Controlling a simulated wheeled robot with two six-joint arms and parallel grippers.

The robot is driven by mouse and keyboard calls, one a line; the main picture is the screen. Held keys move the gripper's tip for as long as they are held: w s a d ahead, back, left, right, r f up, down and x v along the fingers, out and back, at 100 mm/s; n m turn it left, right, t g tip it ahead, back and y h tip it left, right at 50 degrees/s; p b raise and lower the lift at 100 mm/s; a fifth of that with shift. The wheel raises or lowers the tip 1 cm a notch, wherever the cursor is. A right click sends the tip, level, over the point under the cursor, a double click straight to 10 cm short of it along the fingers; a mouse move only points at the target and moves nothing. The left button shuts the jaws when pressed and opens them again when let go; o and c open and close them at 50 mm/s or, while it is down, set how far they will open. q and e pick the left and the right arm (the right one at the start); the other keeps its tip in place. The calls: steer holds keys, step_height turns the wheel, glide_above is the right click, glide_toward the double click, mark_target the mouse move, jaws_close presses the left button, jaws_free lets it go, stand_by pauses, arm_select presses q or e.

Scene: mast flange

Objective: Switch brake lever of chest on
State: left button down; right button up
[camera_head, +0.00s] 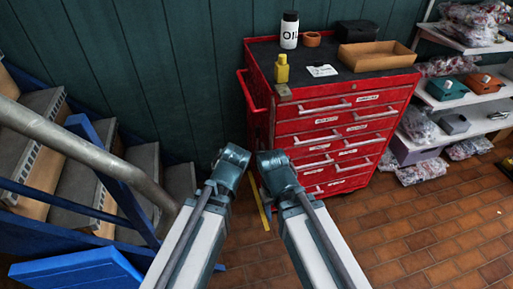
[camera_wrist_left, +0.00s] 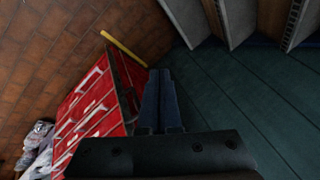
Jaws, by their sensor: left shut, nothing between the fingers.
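The chest is a red tool chest (camera_head: 330,125) with several drawers and a dark top, right of centre in the head view. It also shows tilted in the left wrist view (camera_wrist_left: 90,108). I cannot make out a brake lever for certain; my arms hide part of the chest's lower left side. A red side handle (camera_head: 252,98) sticks out on its left. My left gripper (camera_wrist_left: 160,84) is shut and empty in the left wrist view, seen just beside the chest's side. In the head view, both forearms end at the chest's lower left; the right fingers do not show.
Stairs (camera_head: 95,150) with blue rails and a grey pipe (camera_head: 85,150) stand on the left. A shelf (camera_head: 462,100) with bagged goods is at the right. A bottle (camera_head: 289,30) and a wooden tray (camera_head: 377,55) sit on the chest. Brick-tile floor (camera_head: 430,235) is clear in front.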

arm_select(q)
steer(key=w+a+f+m+t+b, duration=0.1)
steer(key=w+m+t+b, duration=0.2)
steer(key=w+t+b, duration=0.4)
steer(key=w+a+m+t+b, duration=0.2)
steer(key=w+m+t+b, duration=0.15)
steer(key=w+b, duration=0.5)
steer(key=d+f+m+h+b, duration=0.8)
steer(key=m+h+b, duration=0.3)
steer(key=m, duration=0.2)
steer(key=shift+w+d+f+m+h, duration=0.25)
steer(key=shift+d+m+h, duration=0.15)
steer(key=shift+d, duration=0.2)
steer(key=shift+w, duration=0.1)
steer(key=w+a+x, duration=0.1)
steer(key=a+x, duration=0.1)
steer(key=x, duration=1)
steer(key=shift+w+r, duration=0.2)
steer(key=shift+w, duration=0.35)
